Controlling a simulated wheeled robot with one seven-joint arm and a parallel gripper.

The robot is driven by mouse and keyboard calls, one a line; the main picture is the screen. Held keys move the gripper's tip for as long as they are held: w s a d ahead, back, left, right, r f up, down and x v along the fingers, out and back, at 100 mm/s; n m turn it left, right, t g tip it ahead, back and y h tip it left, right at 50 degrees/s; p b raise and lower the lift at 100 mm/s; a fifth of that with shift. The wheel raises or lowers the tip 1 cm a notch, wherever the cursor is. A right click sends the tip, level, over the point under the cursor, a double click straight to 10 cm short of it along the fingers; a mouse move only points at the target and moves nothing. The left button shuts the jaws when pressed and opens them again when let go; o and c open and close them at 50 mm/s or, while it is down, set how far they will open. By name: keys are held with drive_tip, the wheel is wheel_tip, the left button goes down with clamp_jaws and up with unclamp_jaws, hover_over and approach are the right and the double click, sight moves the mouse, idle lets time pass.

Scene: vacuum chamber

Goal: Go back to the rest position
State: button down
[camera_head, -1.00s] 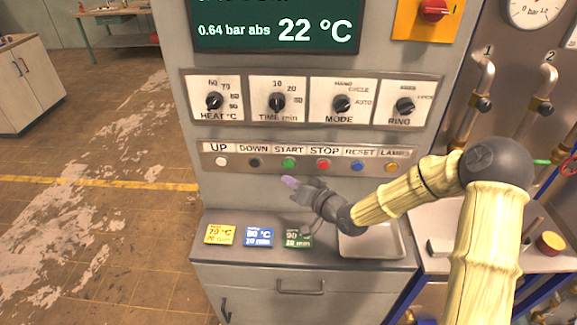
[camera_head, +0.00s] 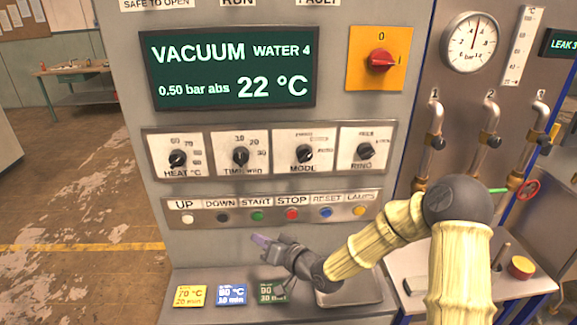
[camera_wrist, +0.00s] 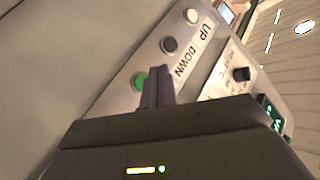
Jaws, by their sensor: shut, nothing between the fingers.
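My gripper (camera_head: 262,241) is in front of the control cabinet, below the row of push buttons and above the ledge with the cards. Its fingers are together and hold nothing. In the wrist view the shut fingertips (camera_wrist: 157,86) stand in front of the button strip, beside the green START button (camera_wrist: 141,81). Whether they touch the panel cannot be told from that view; in the head view they appear below the button row. The display (camera_head: 236,70) reads VACUUM, WATER 4, 0.50 bar abs and 22 °C.
The button strip (camera_head: 340,199) and the knob panel (camera_head: 271,152) are above my gripper. A yellow card (camera_head: 190,297), a blue card (camera_head: 231,294) and a green card (camera_head: 271,290) lie on the ledge, beside a metal tray (camera_head: 350,297). Pipes and valves (camera_head: 436,142) stand at right. Open floor lies left.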

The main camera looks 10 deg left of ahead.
drive_tip(key=s+d+f+g+h, duration=0.1)
drive_tip(key=s+d+f+h, duration=0.1)
drive_tip(key=d+h, duration=0.5)
drive_tip(key=s+d+f+g+h, duration=0.1)
drive_tip(key=s+d+f+h, duration=0.15)
drive_tip(key=d, duration=0.85)
drive_tip(key=s+d+r+m+g+h, duration=0.2)
drive_tip(key=s+d, duration=0.5)
drive_tip(key=s+d+r+m+g+h, duration=0.1)
drive_tip(key=s+d+r+m+h, duration=0.1)
drive_tip(key=s+d, duration=0.5)
drive_tip(key=shift+r+g, duration=0.4)
drive_tip(key=shift+r, duration=0.2)
